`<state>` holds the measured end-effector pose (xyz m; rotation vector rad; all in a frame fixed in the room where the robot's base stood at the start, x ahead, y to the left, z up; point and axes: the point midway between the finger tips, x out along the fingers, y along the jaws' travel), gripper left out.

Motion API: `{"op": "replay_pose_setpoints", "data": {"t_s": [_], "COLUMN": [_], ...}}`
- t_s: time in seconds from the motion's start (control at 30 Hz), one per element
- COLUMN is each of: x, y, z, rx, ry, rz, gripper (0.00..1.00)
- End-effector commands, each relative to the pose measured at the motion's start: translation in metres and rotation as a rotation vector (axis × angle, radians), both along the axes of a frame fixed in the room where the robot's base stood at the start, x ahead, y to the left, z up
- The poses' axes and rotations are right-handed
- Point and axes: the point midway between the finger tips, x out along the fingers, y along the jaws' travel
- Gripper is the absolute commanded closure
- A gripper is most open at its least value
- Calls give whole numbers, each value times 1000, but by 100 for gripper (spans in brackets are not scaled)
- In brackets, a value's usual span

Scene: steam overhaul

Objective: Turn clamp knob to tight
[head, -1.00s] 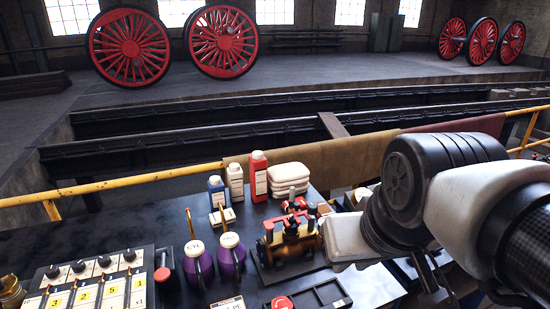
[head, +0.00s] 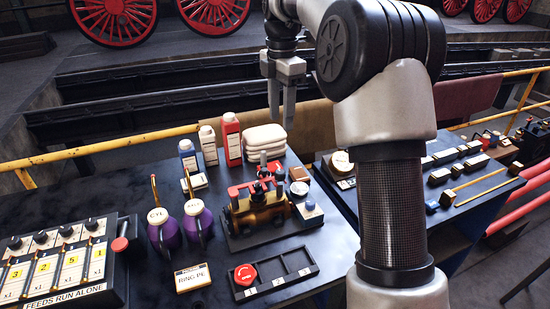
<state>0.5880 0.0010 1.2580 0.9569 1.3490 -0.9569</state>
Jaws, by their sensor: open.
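A small brass and black model locomotive (head: 258,207) with red parts stands on a dark base (head: 240,240) on the black bench. A red part (head: 275,167) shows behind the locomotive. I cannot tell which of these is the clamp knob, nor read its setting. My gripper (head: 281,117) hangs above and behind the locomotive, fingers pointing down, open and empty. It is apart from everything on the bench.
White folded cloths (head: 264,140) and bottles, one of them red (head: 231,140), stand behind the locomotive. Two purple oil cans (head: 197,222) stand to its left. A red button (head: 245,274) and slotted tray (head: 284,271) lie in front. A yellow rail (head: 105,146) runs behind.

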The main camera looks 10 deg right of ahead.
Motion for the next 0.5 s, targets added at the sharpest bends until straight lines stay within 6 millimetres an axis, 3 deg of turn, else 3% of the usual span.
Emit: {"op": "replay_pose_setpoints", "data": {"t_s": [0.17, 0.5], "x": [2, 1], "y": [0, -1], "z": [-15, -85], "rx": [1, 1], "ry": [6, 7], "rz": [19, 16], "gripper": [57, 57]}}
